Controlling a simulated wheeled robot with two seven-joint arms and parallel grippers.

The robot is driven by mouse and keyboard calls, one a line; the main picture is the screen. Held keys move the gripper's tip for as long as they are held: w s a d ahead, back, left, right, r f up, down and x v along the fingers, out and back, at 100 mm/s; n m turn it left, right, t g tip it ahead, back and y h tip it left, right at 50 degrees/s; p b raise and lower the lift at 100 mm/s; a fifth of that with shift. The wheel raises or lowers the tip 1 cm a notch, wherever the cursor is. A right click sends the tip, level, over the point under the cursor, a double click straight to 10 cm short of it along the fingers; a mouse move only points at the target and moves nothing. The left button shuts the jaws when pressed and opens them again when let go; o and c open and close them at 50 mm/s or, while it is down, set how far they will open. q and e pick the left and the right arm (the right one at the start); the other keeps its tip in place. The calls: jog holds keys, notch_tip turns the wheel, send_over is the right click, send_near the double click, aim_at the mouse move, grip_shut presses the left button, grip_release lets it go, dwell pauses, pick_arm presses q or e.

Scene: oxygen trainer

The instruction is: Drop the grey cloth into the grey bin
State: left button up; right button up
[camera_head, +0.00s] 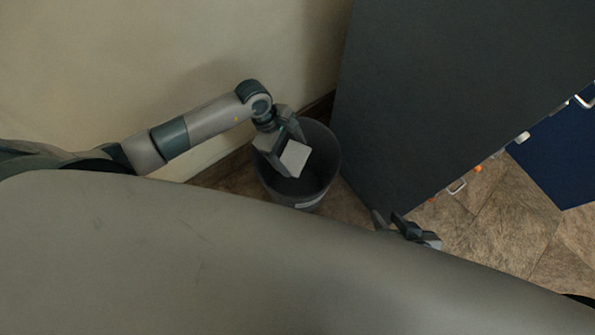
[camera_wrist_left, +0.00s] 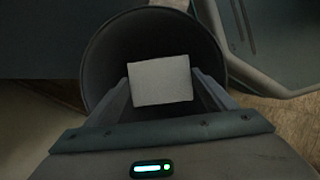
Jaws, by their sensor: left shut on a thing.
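The grey cloth (camera_head: 296,155) shows as a pale, folded square in my left gripper (camera_head: 284,156). In the left wrist view the cloth (camera_wrist_left: 160,80) sits between the two fingers of the left gripper (camera_wrist_left: 162,90), which is shut on it. The grey bin (camera_head: 326,160) stands on the floor below, and its round opening is under the cloth. In the left wrist view the bin's dark inside (camera_wrist_left: 105,60) surrounds the cloth. My right gripper (camera_head: 388,220) is at lower right, partly hidden by my body; its two fingertips are apart and no object shows between them.
A large dark panel or cabinet (camera_head: 430,90) stands close to the right of the bin. A beige wall (camera_head: 170,60) is behind and left. Brown tiled floor (camera_head: 500,215) is open at right, before a blue surface (camera_head: 560,155).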

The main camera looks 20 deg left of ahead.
pick_arm(q)
jog(key=shift+f, duration=0.15)
pick_arm(e)
jog(key=shift+w+a+r, duration=0.1)
jog(key=shift+a, duration=0.05)
pick_arm(q)
jog(key=o, duration=1.1)
jog(key=shift+a+r+p, duration=0.15)
jog(key=shift+r+p, duration=0.2)
jog(key=shift+r, duration=0.15)
pick_arm(e)
jog(key=s+d+g+h+p, duration=0.2)
jog(key=s+d+g+p, duration=0.25)
jog(key=d, duration=0.25)
pick_arm(q)
jog(key=p+v, duration=0.4)
jog(key=v, duration=1.2)
jog(key=shift+a+p, duration=0.15)
jog(key=shift+p, duration=0.2)
pick_arm(e)
jog(key=s+d+x, duration=0.1)
jog(key=s+x, duration=0.1)
jog(key=x, duration=1)
jog(key=shift+w+f, duration=0.15)
jog(key=shift+f, duration=0.5)
